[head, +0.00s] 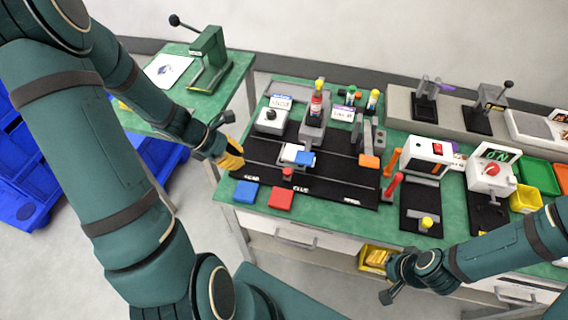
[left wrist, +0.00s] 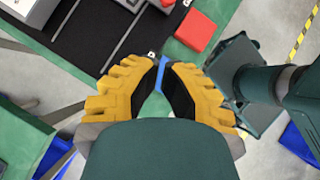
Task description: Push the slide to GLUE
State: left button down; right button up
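The slide (head: 294,153), a pale carriage with a blue piece on it, sits on the black rail board (head: 262,153) on the green bench. A red knob (head: 288,172) stands at its front. My left gripper (head: 236,163), with yellow fingers, is at the board's left end, apart from the carriage.
A blue pad (head: 246,192) and a red pad (head: 280,198) lie at the bench's front edge.

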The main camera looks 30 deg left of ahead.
pick_arm(q)
jog(key=b, duration=0.4)
send_near(284, 176)
jog(key=shift+t, duration=0.3)
jog(key=f, duration=0.4)
jog(key=shift+a+f, duration=0.25)
jog(key=shift+w+d, duration=1)
jog(key=shift+d, duration=0.15)
jog(key=shift+w+d+f, duration=0.1)
jog(key=shift+w+d, duration=0.15)
